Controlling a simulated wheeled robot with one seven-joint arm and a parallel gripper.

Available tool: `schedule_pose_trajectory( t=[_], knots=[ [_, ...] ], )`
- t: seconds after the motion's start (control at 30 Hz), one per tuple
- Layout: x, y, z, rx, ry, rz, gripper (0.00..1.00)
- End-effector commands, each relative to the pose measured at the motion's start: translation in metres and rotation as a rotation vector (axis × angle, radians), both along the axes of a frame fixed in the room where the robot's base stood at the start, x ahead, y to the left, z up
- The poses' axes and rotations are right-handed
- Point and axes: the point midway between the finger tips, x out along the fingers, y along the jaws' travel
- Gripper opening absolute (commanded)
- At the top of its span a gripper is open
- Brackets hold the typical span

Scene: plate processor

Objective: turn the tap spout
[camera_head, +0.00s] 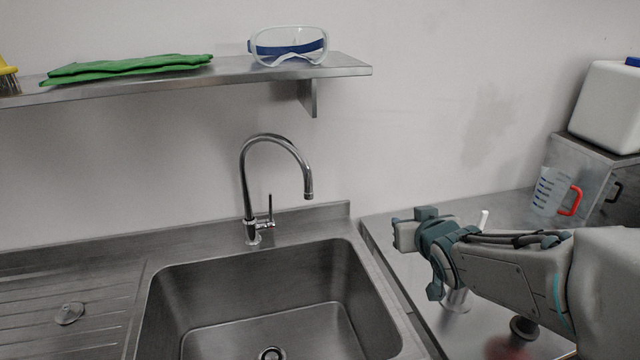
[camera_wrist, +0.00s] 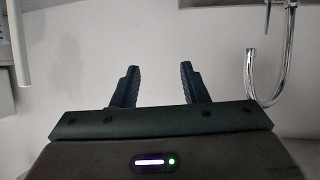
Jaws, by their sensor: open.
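The tap spout (camera_head: 277,140) is a chrome gooseneck behind the sink. It rises from a base with a small upright lever (camera_head: 270,208), and its outlet points down to the right, over the sink. My gripper (camera_head: 397,235) is to the right of the tap, above the counter beside the sink, clearly apart from the spout. In the wrist view my gripper (camera_wrist: 158,86) is open, with nothing between its two dark fingers. The spout (camera_wrist: 252,85) shows at the right of that view, upside down, outside the fingers.
The steel sink (camera_head: 375,310) is empty, with a ribbed drainboard (camera_head: 60,290) at left. A shelf (camera_head: 220,74) above holds green gloves (camera_head: 125,68) and goggles (camera_head: 290,45). A measuring jug (camera_head: 548,190) and white canister (camera_head: 607,105) stand at right. Space between gripper and spout looks clear.

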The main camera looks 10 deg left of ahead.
Motion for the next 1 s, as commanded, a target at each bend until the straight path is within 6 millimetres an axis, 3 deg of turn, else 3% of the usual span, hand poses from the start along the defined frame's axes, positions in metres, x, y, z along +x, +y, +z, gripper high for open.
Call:
schedule_pose_trajectory(
  t=[0.13, 0.3, 0.4, 0.67, 1.0],
  knots=[
    [0.027, 0.050, -0.007, 0.076, -0.153, 0.165, 0.40],
    [0.033, 0.101, -0.009, 0.177, -0.278, 0.348, 0.40],
    [0.031, 0.121, -0.010, 0.224, -0.320, 0.425, 0.40],
    [0.030, 0.142, -0.008, 0.275, -0.357, 0.502, 0.40],
    [0.067, 0.179, -0.007, 0.274, -0.355, 0.502, 0.40]
  ],
)
